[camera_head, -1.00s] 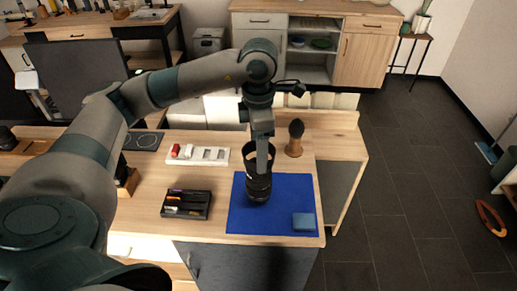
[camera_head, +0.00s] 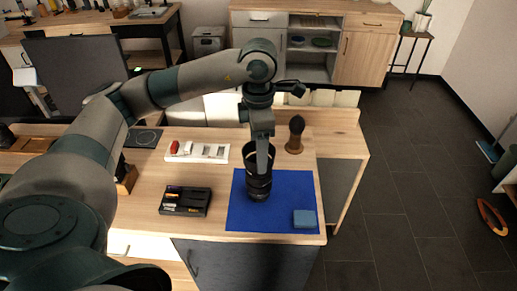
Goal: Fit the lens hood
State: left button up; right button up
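A black camera lens (camera_head: 258,187) stands upright on the blue mat (camera_head: 290,190). The dark, open-topped hood (camera_head: 248,152) is at the lens's upper end; I cannot tell whether it is seated on the lens. My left gripper (camera_head: 263,168) points straight down over the hood and lens, its finger overlapping the hood's near side. Its fingertips are too small and overlapped to show how far they are apart. My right gripper is not in view.
A blue block (camera_head: 304,219) lies at the mat's front right corner. A black tray (camera_head: 185,201) and a white tray (camera_head: 196,152) with small items stand to the left. A brush with a wooden base (camera_head: 294,146) stands behind the mat.

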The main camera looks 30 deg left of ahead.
pick_arm(q)
jog(key=shift+a+f+b, duration=0.1)
jog(key=shift+b, duration=0.35)
dwell(0.6)
jog(key=shift+s+f, duration=0.1)
jog(key=shift+s+a+f+b, duration=0.15)
jog(key=shift+a+f+b, duration=0.2)
jog(key=shift+b, duration=0.3)
jog(key=shift+s+a+f+b, duration=0.2)
jog(key=shift+a+f+b, duration=0.15)
jog(key=shift+f+b, duration=0.45)
dwell(1.1)
jog(key=shift+r, duration=0.25)
dwell(0.8)
jog(key=shift+w+d+r+p, duration=0.15)
jog(key=shift+r+p, duration=0.25)
jog(key=shift+r, duration=0.4)
jog(key=shift+w+d+r+p, duration=0.1)
jog(key=shift+d+r+p, duration=0.25)
jog(key=shift+r, duration=0.4)
jog(key=shift+w+d+r+p, duration=0.1)
jog(key=shift+r+p, duration=0.35)
jog(key=shift+r, duration=0.35)
